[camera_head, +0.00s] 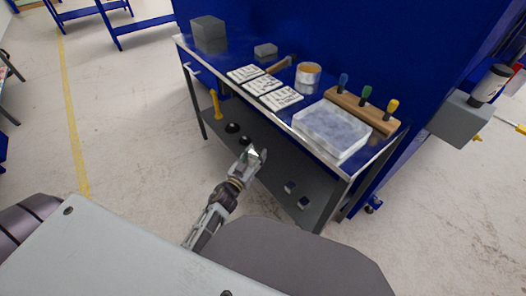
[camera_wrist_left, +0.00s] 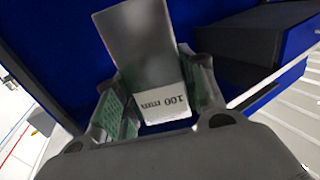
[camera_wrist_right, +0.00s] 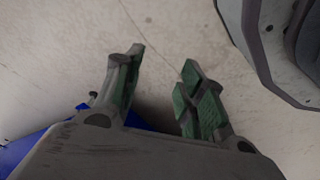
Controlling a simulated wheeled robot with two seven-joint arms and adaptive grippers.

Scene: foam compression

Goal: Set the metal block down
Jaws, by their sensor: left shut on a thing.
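The metal block (camera_wrist_left: 140,45) is a grey bar with a white end face marked "100 mm" in the left wrist view. My left gripper (camera_wrist_left: 156,105) is shut on it, with a green-padded finger on each side. In the head view my left gripper (camera_head: 256,156) is in front of the workbench, seen against its lower shelf, with a small bright piece of the block at the fingers. My right gripper (camera_wrist_right: 158,80) is open and empty over bare floor in the right wrist view. It does not show in the head view.

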